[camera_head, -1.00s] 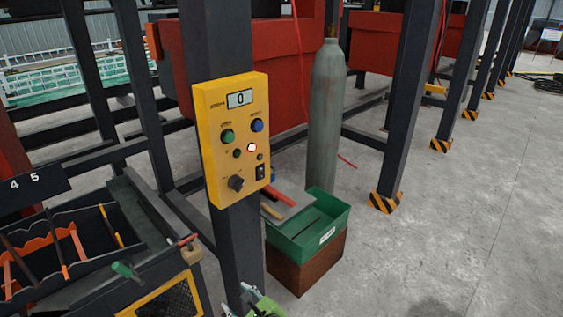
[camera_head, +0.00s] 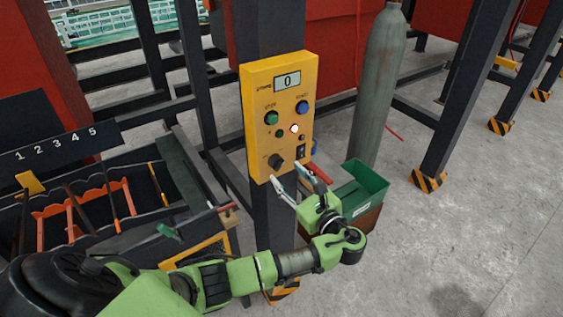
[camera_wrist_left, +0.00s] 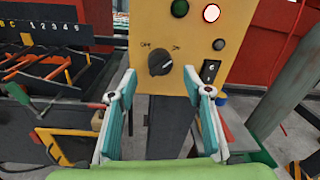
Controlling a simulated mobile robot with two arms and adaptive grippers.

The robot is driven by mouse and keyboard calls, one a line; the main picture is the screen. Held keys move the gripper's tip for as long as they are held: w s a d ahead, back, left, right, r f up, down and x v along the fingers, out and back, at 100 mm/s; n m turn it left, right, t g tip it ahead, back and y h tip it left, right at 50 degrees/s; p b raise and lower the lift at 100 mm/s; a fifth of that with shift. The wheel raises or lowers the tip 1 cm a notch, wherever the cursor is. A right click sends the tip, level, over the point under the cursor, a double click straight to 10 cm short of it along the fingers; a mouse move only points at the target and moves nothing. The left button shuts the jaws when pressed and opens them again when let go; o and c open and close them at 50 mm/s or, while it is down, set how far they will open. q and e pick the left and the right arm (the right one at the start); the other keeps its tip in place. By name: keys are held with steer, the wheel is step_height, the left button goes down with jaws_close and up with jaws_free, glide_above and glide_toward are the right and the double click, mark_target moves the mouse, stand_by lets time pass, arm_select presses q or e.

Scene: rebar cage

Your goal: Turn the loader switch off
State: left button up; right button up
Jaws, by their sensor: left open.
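The yellow control panel (camera_head: 279,110) is mounted on a dark post. It carries a display reading 0, a green and a blue button, small lamps, one of them lit, and a rocker switch. A black rotary switch (camera_head: 275,161) sits at its lower left. In the left wrist view this rotary switch (camera_wrist_left: 160,63) has two labels above it, the left one looking like OFF and the right one like ON; its pale mark points up and right. My left gripper (camera_head: 295,178) is open and empty just below the panel, its fingers apart on either side below the switch. My right gripper is out of view.
A grey gas cylinder (camera_head: 377,90) and a green bin (camera_head: 362,188) on a brown box stand right of the post. A black rack with numbered slots (camera_head: 60,140) and orange holders is at left. Concrete floor is free at right.

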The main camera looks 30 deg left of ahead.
mark_target(280, 167)
arm_select(q)
steer(key=p+x, duration=0.1)
steer(key=x, duration=0.3)
steer(key=shift+a+r, duration=0.1)
steer(key=shift+a, duration=0.1)
steer(key=shift+w+a, duration=0.1)
steer(key=shift+w, duration=0.05)
steer(key=c, duration=1.1)
